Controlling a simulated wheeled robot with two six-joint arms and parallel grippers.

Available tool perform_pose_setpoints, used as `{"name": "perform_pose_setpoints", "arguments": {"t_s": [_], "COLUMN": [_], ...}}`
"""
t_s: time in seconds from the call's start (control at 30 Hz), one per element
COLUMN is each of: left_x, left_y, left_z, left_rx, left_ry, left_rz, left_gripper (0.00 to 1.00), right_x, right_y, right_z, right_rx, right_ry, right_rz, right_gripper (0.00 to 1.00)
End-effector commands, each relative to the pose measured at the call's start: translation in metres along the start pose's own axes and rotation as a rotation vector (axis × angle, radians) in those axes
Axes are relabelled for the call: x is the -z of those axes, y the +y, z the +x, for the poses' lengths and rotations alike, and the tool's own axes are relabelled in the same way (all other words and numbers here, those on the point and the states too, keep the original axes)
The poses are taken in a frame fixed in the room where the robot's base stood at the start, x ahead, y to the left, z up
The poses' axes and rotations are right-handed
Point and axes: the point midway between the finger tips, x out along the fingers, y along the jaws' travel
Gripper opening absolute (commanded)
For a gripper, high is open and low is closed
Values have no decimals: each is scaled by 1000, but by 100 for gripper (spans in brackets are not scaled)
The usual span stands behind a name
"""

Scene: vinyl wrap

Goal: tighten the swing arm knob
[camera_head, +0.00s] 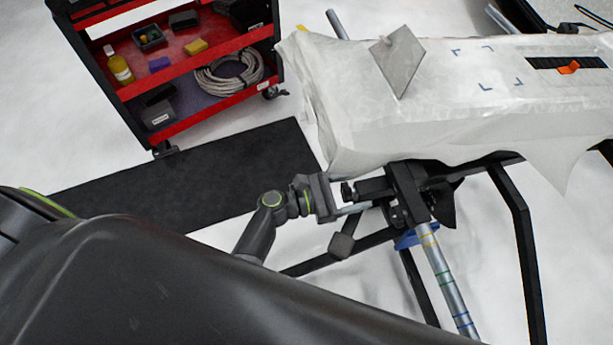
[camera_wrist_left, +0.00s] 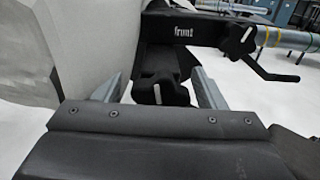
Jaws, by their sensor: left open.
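My left gripper (camera_head: 340,200) is open beside the black clamp of the stand below the white-wrapped panel. In the left wrist view its two grey fingers (camera_wrist_left: 161,92) stand apart, with a black knob (camera_wrist_left: 160,93) with a pale mark between or just beyond them. I cannot tell whether they touch it. A small black knob end shows by the fingers in the head view (camera_head: 348,191). A second black knob (camera_wrist_left: 239,43) with a white mark sits farther right, on the bracket lettered "front" (camera_wrist_left: 184,32). Which one is the swing arm knob is not labelled.
The white-wrapped panel (camera_head: 440,125) is close above the gripper. A metal tube with coloured bands (camera_head: 446,278) and black stand legs (camera_head: 522,240) lie to the right. A crank handle (camera_wrist_left: 268,72) sticks out. A red tool cart (camera_head: 190,120) stands behind a dark mat (camera_head: 240,165).

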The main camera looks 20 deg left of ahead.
Motion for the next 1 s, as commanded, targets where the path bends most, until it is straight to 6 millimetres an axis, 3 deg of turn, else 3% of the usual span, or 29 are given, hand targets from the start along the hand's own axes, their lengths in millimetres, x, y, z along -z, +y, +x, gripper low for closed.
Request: {"name": "perform_pose_setpoints", "arguments": {"t_s": [0.17, 0.7, 1.0], "left_x": [2, 2, 0], "left_y": [0, 0, 0], "left_z": [-23, -147, -172], "left_rx": [0, 1, 1], "left_ry": [5, 6, 1], "left_rz": [1, 0, 0], "left_gripper": [65, 65, 65], "right_x": [6, 11, 3], "right_y": [0, -1, 0], "right_z": [0, 5, 6], "right_rx": [1, 0, -1], "right_ry": [8, 10, -3], "right_rz": [-1, -1, 1], "right_gripper": [36, 36, 36]}}
